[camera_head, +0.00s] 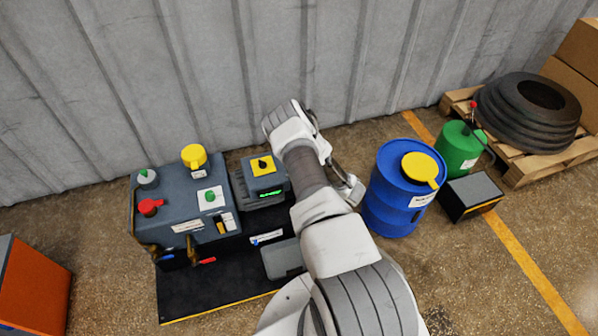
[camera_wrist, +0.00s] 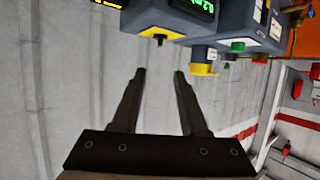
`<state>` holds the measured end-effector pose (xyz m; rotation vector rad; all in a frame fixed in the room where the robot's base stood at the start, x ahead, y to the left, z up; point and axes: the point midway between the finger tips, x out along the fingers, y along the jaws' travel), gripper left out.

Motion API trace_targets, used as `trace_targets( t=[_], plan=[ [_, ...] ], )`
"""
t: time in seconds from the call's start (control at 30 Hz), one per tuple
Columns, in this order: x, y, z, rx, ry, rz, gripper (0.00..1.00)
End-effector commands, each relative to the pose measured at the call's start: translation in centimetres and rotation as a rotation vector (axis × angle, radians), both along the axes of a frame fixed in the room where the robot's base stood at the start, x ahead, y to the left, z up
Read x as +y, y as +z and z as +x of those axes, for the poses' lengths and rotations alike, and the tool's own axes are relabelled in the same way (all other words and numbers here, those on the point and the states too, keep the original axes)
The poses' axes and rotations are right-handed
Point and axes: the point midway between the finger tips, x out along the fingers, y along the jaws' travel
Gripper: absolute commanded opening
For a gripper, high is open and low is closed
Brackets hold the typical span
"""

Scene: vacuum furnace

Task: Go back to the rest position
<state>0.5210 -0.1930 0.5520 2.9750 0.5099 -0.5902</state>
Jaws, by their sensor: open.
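My gripper (camera_wrist: 160,73) is open in the wrist view, with two dark fingers apart and nothing between them. In the head view my arm reaches forward over the floor, and the gripper fingers cannot be made out there. The grey furnace unit (camera_head: 178,236) stands left of my arm, with a red knob (camera_head: 151,207), a yellow knob (camera_head: 194,157) and a green button (camera_head: 210,196). Beside it is a smaller unit with a yellow plate (camera_head: 263,165), a black knob and a green display. This yellow plate (camera_wrist: 150,30) also shows beyond the fingertips in the wrist view.
A blue drum (camera_head: 397,193) with a yellow funnel stands close to the right of my arm. Farther right are a green canister (camera_head: 459,149), a black box (camera_head: 472,197) and a pallet (camera_head: 545,160) with dark rings. An orange box (camera_head: 30,285) is at left. A corrugated wall closes the back.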

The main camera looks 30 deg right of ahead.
Motion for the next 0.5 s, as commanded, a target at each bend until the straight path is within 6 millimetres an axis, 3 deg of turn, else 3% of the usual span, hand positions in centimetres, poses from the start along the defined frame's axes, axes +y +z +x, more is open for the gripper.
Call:
trace_targets(
  t=[0.17,0.5],
  plan=[
    [-0.35,0.47,-0.98,0.000,0.000,-0.001,0.44],
    [-0.36,0.46,-1.02,0.000,0.000,-0.001,0.44]
  ],
)
